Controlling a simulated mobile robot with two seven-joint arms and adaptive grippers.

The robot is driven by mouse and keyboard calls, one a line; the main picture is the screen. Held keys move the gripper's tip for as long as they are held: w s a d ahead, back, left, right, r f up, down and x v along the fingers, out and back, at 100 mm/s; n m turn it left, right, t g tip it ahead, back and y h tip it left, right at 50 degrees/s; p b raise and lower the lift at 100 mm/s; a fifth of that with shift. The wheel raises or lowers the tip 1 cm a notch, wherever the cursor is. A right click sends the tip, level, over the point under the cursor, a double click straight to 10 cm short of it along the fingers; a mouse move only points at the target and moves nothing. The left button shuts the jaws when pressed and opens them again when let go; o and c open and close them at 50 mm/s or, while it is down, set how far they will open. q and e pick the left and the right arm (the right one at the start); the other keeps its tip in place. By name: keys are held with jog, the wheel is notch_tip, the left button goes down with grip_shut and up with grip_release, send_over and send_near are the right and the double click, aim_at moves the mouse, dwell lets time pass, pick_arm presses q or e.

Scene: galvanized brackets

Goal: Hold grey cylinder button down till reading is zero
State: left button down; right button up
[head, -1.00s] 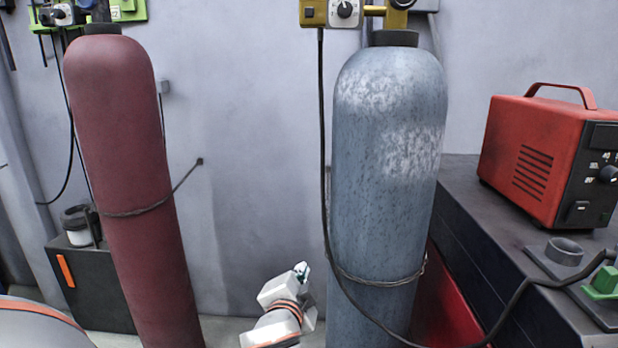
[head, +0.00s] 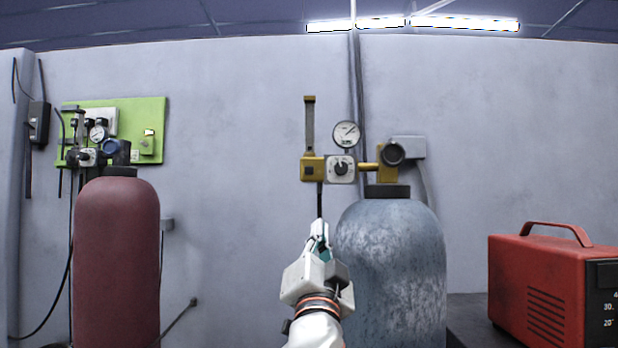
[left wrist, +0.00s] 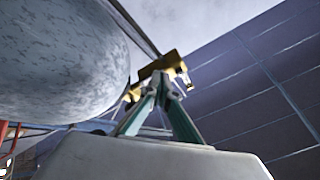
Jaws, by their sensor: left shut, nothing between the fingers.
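The grey-blue cylinder (head: 392,270) stands right of centre in the head view, with its mottled side at upper left in the left wrist view (left wrist: 60,60). On top sits a brass regulator with a round gauge (head: 346,134), a white plate with a dark knob (head: 341,169) and a brass block (head: 312,169). The gauge needle is too small to read. No button can be made out for sure. My left gripper (head: 319,236) is shut and empty, pointing up below the brass block and left of the cylinder's shoulder. My right gripper is not in view.
A maroon cylinder (head: 117,262) stands at left, before a green panel (head: 150,125) with another gauge. A red machine (head: 550,290) sits on a dark bench at right. A black hose hangs below the brass block. The wall between the cylinders is mostly clear.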

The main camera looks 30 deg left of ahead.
aim_at(309, 171)
pick_arm(q)
jog(key=s+r+n+y, duration=0.2)
jog(key=s+r+y, duration=0.1)
jog(key=r, duration=0.9)
jog(key=shift+s+d+n+t+y, duration=0.2)
jog(key=shift+s+n+t+y, duration=0.15)
jog(key=shift+s, duration=0.55)
jog(key=w+a, duration=0.1)
jog(key=w, duration=0.1)
jog(key=w+a+b, duration=0.1)
jog(key=w, duration=0.1)
jog(key=w+a, duration=0.2)
jog(key=w, duration=0.1)
jog(key=shift+a+f+b, duration=0.1)
jog(key=shift+b, duration=0.2)
jog(key=shift+w+a, duration=0.2)
jog(key=shift+w, duration=0.1)
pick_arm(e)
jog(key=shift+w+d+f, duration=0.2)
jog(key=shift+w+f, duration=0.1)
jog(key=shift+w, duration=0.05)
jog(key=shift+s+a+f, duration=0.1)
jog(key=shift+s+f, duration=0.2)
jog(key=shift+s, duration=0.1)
